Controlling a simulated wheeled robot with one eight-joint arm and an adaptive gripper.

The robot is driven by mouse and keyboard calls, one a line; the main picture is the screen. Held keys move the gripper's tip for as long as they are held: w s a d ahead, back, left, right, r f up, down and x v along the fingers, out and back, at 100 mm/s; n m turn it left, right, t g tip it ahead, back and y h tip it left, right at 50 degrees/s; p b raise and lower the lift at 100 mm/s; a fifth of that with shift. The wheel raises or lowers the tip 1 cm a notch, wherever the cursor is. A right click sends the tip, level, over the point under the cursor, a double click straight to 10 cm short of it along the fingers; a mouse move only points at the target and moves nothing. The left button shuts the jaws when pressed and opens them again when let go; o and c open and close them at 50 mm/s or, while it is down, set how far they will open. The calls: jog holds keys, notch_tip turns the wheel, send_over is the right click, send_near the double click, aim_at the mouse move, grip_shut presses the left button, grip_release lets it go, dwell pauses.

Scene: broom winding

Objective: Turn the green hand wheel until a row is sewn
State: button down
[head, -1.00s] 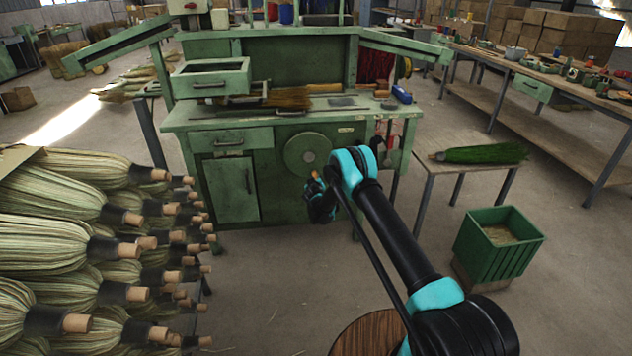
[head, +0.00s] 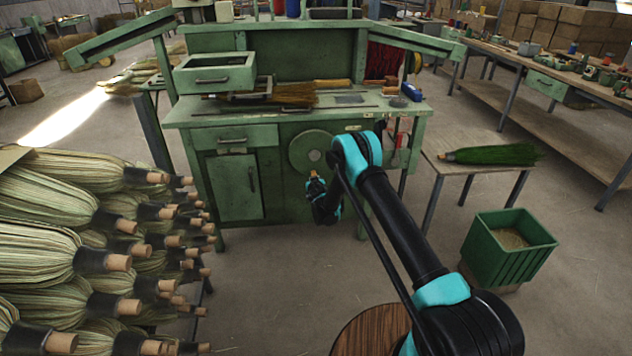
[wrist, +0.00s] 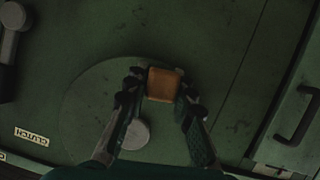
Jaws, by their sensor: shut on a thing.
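The green hand wheel (head: 300,160) is a flat round disc on the front of the green machine (head: 236,192), with a pale hub. It also fills the middle of the wrist view (wrist: 90,105). Its wooden crank knob (wrist: 164,84) sits between my fingertips. My gripper (head: 318,184) is shut on this knob, which stands just below the hub in the head view. A broom (head: 290,95) with brown bristles lies flat on the machine's top. Its stitching is too small to make out.
Finished brooms (head: 45,240) are piled at the left. A small table (head: 450,167) with a green broom (head: 497,154) and a green bin (head: 508,262) stand at the right. The floor before the machine is clear.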

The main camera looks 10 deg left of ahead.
jog(key=c, duration=1.3)
grip_release()
jog(key=shift+d, duration=0.1)
jog(key=v, duration=1.2)
